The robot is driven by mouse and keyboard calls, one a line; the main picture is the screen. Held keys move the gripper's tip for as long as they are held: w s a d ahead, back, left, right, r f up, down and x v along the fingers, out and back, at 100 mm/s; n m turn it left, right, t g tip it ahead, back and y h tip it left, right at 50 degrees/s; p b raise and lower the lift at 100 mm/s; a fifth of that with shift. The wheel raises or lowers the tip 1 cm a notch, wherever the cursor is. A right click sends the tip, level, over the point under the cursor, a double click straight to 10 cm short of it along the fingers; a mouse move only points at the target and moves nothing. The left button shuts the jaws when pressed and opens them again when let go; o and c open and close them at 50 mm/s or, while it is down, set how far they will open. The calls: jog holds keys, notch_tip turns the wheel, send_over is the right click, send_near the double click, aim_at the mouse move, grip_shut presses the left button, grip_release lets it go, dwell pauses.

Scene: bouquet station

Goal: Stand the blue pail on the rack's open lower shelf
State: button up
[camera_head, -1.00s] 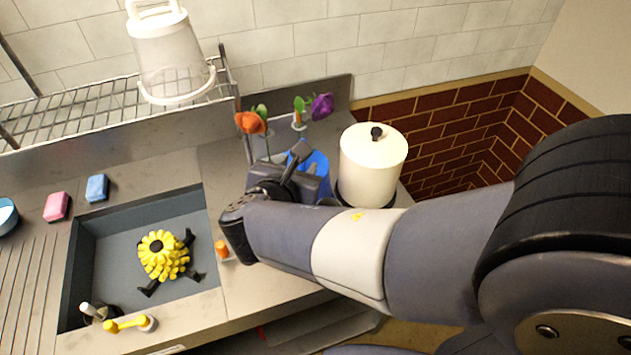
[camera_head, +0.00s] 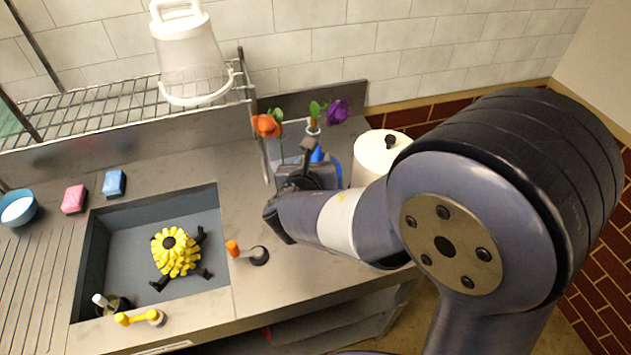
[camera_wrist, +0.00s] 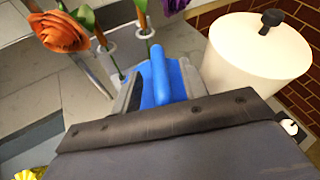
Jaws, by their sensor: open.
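The blue pail (camera_head: 318,155) stands on the counter behind my gripper, mostly hidden by it in the head view. In the wrist view the blue pail (camera_wrist: 178,72) shows between my fingers, with an upright blue bar, perhaps its handle, in front. My gripper (camera_wrist: 160,86) is open, one finger on each side of this bar; contact cannot be told. It also shows in the head view (camera_head: 309,158). The wire rack (camera_head: 90,105) is at the back left, above the counter. A white translucent pail (camera_head: 190,60) appears on its wire shelf, with bare grid to the left.
A cream lidded pot (camera_head: 377,152) stands close right of the blue pail. Orange (camera_head: 266,125) and purple (camera_head: 337,110) flowers are close behind and left. A sink (camera_head: 135,230) holds a yellow flower bunch (camera_head: 176,252). A faucet-like orange-tipped item (camera_head: 246,252) stands by its edge.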

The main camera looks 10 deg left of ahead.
jog(key=shift+x, duration=1.15)
jog(key=shift+c, duration=0.5)
grip_shut()
jog(key=shift+r, duration=0.1)
